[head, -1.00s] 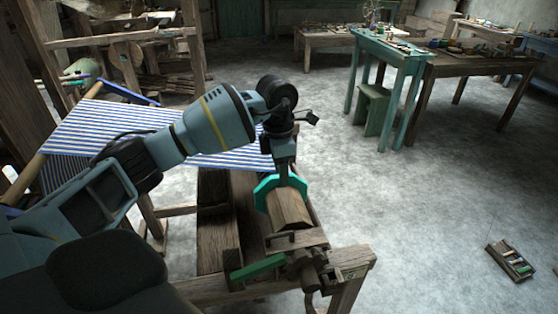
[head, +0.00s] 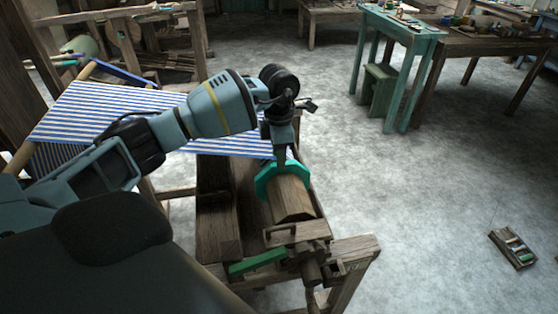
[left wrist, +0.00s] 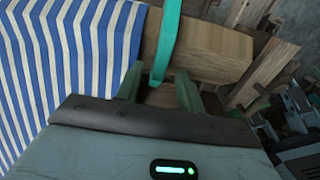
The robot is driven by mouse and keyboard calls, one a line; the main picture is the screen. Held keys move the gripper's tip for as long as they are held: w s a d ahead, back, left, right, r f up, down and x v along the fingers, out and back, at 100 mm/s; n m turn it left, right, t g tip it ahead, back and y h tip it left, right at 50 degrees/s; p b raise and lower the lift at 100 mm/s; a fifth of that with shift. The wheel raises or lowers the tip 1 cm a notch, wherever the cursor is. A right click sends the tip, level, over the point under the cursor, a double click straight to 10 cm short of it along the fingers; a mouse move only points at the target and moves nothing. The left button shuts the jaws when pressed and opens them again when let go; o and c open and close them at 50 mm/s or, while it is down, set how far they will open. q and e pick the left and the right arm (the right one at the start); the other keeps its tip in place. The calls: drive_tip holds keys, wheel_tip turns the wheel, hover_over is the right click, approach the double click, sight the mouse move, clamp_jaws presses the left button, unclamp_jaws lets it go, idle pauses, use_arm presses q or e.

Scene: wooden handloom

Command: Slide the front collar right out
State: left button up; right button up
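The front collar is a teal angular ring (head: 268,180) around the wooden beam (head: 293,199) at the near right of the loom. It sits at the right edge of the striped cloth. In the left wrist view the collar (left wrist: 167,35) is a teal band across the beam (left wrist: 215,50). My left gripper (head: 281,165) points down at the collar from above. In the left wrist view its two fingers (left wrist: 158,92) stand apart, with the collar's near edge between them, closer to the left finger. Whether a finger touches it, I cannot tell. My right gripper is not in view.
Blue-and-white striped cloth (head: 110,115) stretches left of the collar. A green bar (head: 258,262) and dark fittings (head: 312,270) sit at the loom's near end. A small tray of bobbins (head: 513,249) lies on the floor at right. Open floor lies right of the loom.

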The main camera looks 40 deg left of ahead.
use_arm(q)
drive_tip(key=shift+f, duration=1.35)
drive_tip(key=shift+c, duration=0.2)
clamp_jaws()
